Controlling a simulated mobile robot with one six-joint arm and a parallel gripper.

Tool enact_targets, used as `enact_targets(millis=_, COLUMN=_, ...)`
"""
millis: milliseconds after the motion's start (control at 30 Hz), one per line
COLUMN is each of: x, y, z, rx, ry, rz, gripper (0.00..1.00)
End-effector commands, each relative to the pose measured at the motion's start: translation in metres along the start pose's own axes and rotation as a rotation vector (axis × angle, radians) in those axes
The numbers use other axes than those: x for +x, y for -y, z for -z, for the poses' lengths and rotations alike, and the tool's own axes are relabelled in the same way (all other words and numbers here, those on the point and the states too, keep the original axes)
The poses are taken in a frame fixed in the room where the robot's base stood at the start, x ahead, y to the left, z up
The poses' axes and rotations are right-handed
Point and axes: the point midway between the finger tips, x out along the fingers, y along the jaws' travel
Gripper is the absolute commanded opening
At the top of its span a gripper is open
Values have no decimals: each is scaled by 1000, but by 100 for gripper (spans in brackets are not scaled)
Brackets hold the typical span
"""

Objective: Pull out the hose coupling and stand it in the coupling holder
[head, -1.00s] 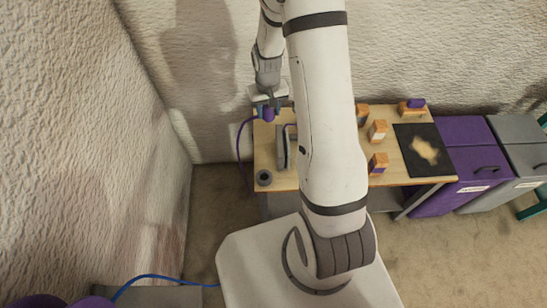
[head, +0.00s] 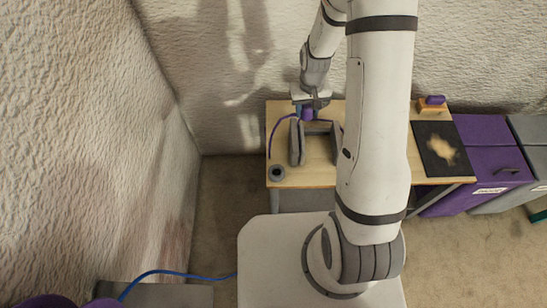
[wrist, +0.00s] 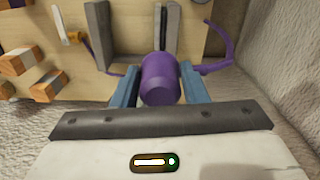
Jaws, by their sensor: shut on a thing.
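My gripper (head: 309,108) is shut on the purple hose coupling (head: 307,114) near the table's back edge, behind two upright grey pieces. In the wrist view, the coupling (wrist: 160,80) sits between the blue fingers of my gripper (wrist: 158,85), its rounded end toward the camera. A thin purple hose (head: 271,137) curves from the coupling side down the table's left edge; it also shows in the wrist view (wrist: 226,48). A round dark grey cup with an opening (head: 277,173), seemingly the coupling holder, stands empty at the front left corner.
Two grey uprights (head: 296,145) stand on the wooden table (head: 316,175) between gripper and front edge. Orange-and-white blocks (wrist: 22,62) lie left in the wrist view. A black mat (head: 440,150) and purple bin (head: 485,175) are at right. Rough walls close off the left and back.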

Motion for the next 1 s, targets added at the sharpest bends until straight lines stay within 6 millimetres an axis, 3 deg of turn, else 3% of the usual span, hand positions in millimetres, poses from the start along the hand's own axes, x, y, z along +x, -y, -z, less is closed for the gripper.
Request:
enact_targets(millis=33, x=31, y=15, z=-8, rx=-48, ry=5, rz=0, gripper=3)
enact_targets(millis=100, x=56, y=34, z=-18, rx=-113, ry=5, rz=0, gripper=3)
enact_targets(millis=333, x=120, y=83, z=-52, rx=-307, ry=3, rz=0, gripper=3)
enact_targets(millis=533, x=140, y=101, z=-68, rx=-391, ry=1, rz=0, gripper=3)
enact_targets(millis=767, x=147, y=103, z=-71, rx=-403, ry=1, rz=0, gripper=3)
enact_targets(millis=1000, x=165, y=103, z=-71, rx=-402, ry=2, rz=0, gripper=3)
